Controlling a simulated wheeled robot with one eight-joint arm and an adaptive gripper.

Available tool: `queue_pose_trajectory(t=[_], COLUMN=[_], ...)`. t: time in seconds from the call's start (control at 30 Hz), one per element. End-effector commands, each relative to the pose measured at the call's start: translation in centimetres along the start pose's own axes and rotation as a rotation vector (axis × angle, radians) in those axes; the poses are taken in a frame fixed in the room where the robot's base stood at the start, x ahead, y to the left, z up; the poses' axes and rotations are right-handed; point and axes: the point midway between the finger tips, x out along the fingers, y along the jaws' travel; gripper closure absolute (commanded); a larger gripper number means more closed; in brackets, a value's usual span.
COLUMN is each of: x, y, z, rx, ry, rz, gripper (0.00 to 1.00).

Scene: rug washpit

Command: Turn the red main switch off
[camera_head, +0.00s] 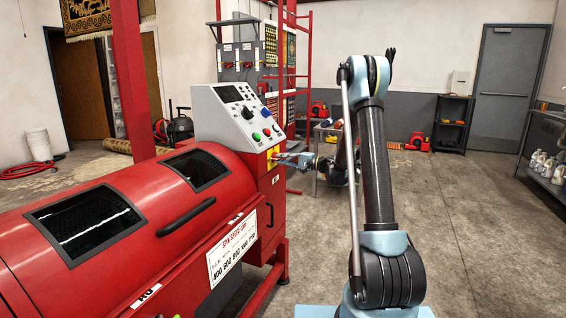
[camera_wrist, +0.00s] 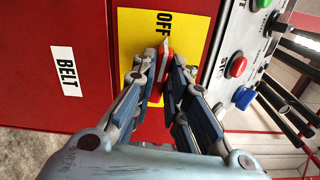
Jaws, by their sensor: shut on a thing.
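The red main switch (camera_wrist: 164,64) sits on a yellow plate (camera_wrist: 194,38) on the red machine's end panel. The word OFF is printed on the plate, upper middle in the wrist view. My gripper (camera_wrist: 163,58) is shut on the switch, with one blue-grey finger on each side of it. The fingers hide much of the switch and the lower part of the plate. In the head view the yellow plate (camera_head: 271,154) shows at the machine's right end. My gripper (camera_head: 283,158) reaches it from the right; the switch itself is too small to tell there.
A sloped control panel (camera_head: 232,115) with a screen and coloured buttons stands just above the plate. A red button (camera_wrist: 237,66) and a blue button (camera_wrist: 243,97) lie close right of my fingers in the wrist view. Open concrete floor (camera_head: 465,220) lies to the right.

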Motion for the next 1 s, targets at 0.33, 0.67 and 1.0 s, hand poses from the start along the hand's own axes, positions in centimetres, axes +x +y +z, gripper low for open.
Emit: queue_pose_trajectory(t=[0.33,0.67,1.0], x=[-0.06,-0.03,0.00], y=[0.39,0.44,0.38], z=[0.23,0.25,0.22], rx=[-0.131,-0.151,-0.149], ry=[-0.004,-0.005,-0.004], rz=[0.007,0.008,0.006], gripper=[1.00,1.00,0.67])
